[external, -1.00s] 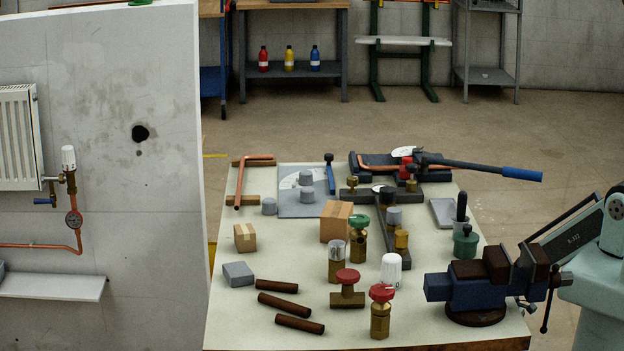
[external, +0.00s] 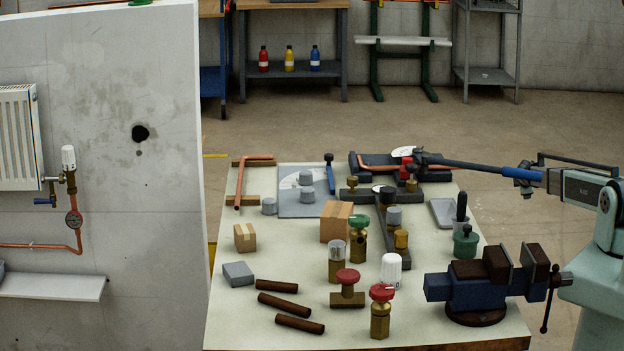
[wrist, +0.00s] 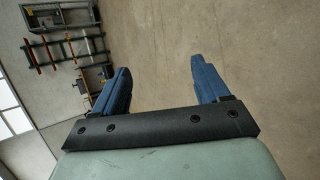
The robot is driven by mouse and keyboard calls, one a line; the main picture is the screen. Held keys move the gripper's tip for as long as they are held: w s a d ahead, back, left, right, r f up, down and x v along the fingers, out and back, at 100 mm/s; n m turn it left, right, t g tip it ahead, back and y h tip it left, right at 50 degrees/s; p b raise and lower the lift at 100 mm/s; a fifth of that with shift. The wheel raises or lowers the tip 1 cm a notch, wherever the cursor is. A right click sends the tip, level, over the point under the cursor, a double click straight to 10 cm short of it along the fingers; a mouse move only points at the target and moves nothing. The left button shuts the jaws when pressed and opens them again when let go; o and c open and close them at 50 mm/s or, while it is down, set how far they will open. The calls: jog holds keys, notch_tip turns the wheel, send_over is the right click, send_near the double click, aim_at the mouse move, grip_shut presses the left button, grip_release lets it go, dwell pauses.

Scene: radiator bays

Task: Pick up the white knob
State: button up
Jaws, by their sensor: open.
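The white knob (external: 392,268) stands upright on the bench, ribbed and white, right of the red-topped brass valve (external: 347,289) and left of the vise. My gripper (wrist: 158,72) shows in the wrist view with its two blue fingers spread apart and nothing between them. The wrist view faces the floor and a far rack, and the white knob is not in it. In the external view my arm is at the right, beyond the vise and well away from the knob. I cannot clearly tell my fingers there from the blue tool handle.
A second white knob (external: 68,157) sits on the radiator valve at the wall. A blue vise (external: 470,290) stands at the bench's right front. A red-knobbed brass valve (external: 381,312) is just in front of the white knob. Brown rods (external: 284,304) lie at the left front.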

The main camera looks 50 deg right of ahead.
jog(key=w+d+r+n+t+h, duration=0.1)
jog(key=w+d+r, duration=0.2)
jog(key=r, duration=0.6)
jog(key=w+d+r+n+t+h, duration=0.15)
jog(key=w+r, duration=0.25)
jog(key=r, duration=0.6)
jog(key=w+a+r, duration=0.4)
jog(key=a+r, duration=0.1)
jog(key=a, duration=0.1)
jog(key=w+a+r+m+t+y, duration=0.15)
jog(key=w+a, duration=0.25)
jog(key=a, duration=0.6)
jog(key=w+a+r+t+y, duration=0.1)
jog(key=w+a+r+y, duration=0.2)
jog(key=a, duration=0.8)
jog(key=w+a+r+y, duration=0.2)
jog(key=a+y, duration=0.1)
jog(key=a, duration=2.4)
jog(key=s+a+r+y, duration=0.1)
jog(key=s+a+y, duration=0.15)
jog(key=a, duration=0.75)
jog(key=s+a+r+y, duration=0.1)
jog(key=s+a, duration=0.2)
jog(key=a, duration=0.8)
jog(key=n+g+y, duration=0.5)
jog(key=g+y, duration=0.2)
send_near(393, 256)
jog(key=shift+x, duration=6.1)
